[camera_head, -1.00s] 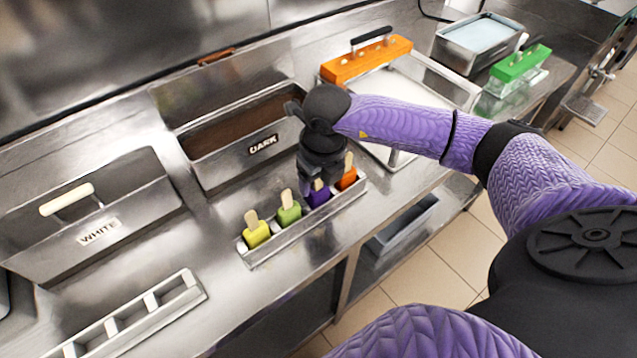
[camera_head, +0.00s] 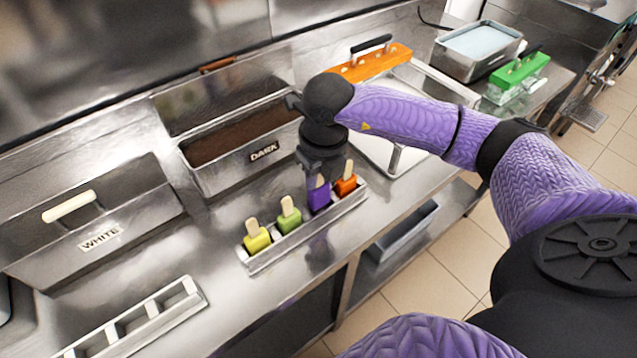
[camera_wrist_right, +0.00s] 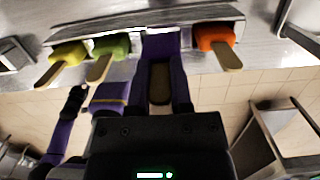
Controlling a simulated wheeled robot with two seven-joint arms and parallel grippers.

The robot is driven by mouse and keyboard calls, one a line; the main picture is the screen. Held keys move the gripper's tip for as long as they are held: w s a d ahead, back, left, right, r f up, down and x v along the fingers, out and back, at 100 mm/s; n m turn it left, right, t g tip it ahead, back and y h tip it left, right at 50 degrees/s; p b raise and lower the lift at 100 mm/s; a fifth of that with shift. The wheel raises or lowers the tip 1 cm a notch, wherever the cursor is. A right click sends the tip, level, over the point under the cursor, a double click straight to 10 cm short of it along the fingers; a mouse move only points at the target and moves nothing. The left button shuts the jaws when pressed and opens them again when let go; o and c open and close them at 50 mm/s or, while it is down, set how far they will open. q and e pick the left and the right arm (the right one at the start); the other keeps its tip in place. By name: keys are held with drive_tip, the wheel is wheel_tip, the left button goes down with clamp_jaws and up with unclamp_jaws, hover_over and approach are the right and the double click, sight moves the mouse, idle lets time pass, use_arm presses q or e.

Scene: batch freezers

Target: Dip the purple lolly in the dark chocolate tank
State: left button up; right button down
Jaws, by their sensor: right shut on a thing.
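The purple lolly (camera_head: 319,197) is in the metal lolly holder (camera_head: 300,240), between a green lolly (camera_head: 289,217) and an orange lolly (camera_head: 346,183). My right gripper (camera_head: 320,180) points down over it and is shut on its stick. In the right wrist view the purple lolly (camera_wrist_right: 160,46) lies between the fingers, its stick running back toward the palm. The dark chocolate tank (camera_head: 215,180), labelled DARK, stands open behind the holder, with brown chocolate (camera_head: 235,136) inside. My left gripper is not in view.
A yellow lolly (camera_head: 256,237) sits at the holder's left end. A closed WHITE tank (camera_head: 95,222) stands left and an empty slotted rack (camera_head: 130,325) at front left.

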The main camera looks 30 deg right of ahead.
sight(318, 185)
wheel_tip(318, 185, up, 8)
drive_tip(key=shift+r+p, duration=0.15)
drive_tip(key=shift+p, duration=0.65)
wheel_tip(318, 185, up, 2)
drive_tip(key=shift+r+p, duration=0.1)
drive_tip(key=shift+p, duration=0.75)
wheel_tip(318, 185, up, 4)
drive_tip(key=p, duration=0.2)
drive_tip(key=shift+f+p, duration=0.2)
drive_tip(key=shift+p, duration=0.2)
